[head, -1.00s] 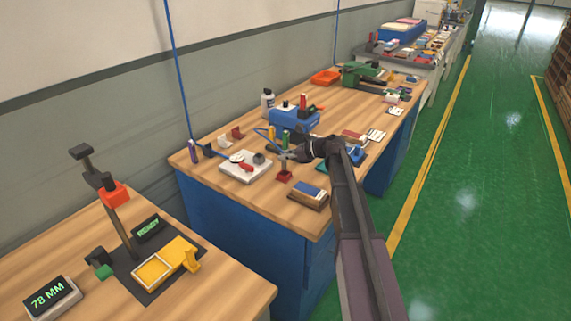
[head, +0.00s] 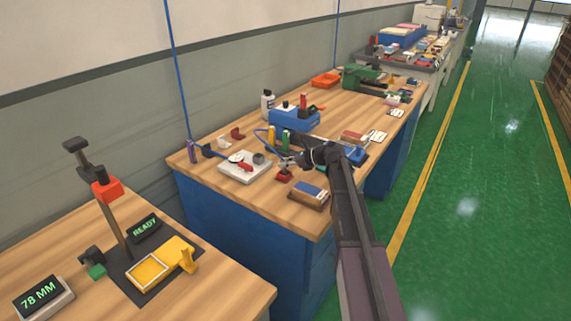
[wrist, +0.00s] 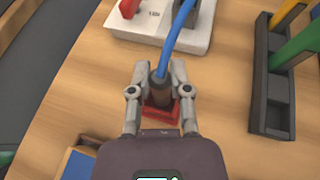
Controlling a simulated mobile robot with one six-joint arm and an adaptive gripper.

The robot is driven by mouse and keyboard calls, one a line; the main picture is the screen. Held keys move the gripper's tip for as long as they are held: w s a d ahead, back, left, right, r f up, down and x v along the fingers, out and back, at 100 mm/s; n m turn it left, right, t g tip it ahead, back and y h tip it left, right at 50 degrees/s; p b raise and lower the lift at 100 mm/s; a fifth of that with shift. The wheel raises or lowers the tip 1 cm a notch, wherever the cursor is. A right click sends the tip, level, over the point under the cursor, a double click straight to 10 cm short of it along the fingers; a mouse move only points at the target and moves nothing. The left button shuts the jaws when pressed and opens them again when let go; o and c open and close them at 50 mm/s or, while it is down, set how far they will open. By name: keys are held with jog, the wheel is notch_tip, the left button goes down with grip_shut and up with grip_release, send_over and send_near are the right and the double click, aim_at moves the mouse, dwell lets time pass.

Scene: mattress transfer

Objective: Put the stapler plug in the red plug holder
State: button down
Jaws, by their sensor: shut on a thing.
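My gripper (wrist: 157,84) is shut on the dark brown stapler plug (wrist: 158,94), which has a blue cable leaving its top. The red plug holder (wrist: 172,119) shows directly around and under the plug's lower end in the wrist view. In the head view the red holder (head: 284,178) stands on the wooden bench near its front edge, with my gripper (head: 287,162) right above it. The plug looks upright and lined up with the holder. Its lower end is hidden, so I cannot tell how deep it sits.
A white power block (head: 243,168) with a red switch lies left of the holder. A brown box with a blue top (head: 309,194) is in front. A dark rack (wrist: 270,100) with coloured tools stands to the right in the wrist view. Bare wood lies between.

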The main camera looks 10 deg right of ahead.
jog(key=shift+f, duration=0.2)
jog(key=c, duration=0.6)
grip_release()
jog(key=shift+r, duration=0.2)
jog(key=shift+d+r, duration=0.1)
jog(key=shift+r, duration=0.05)
jog(key=shift+s+d+r+p, duration=0.15)
jog(key=shift+s+d+p, duration=0.05)
jog(key=shift+d+p, duration=0.15)
jog(key=shift+p+v, duration=2)
jog(key=shift+v, duration=3.45)
jog(key=shift+s, duration=0.1)
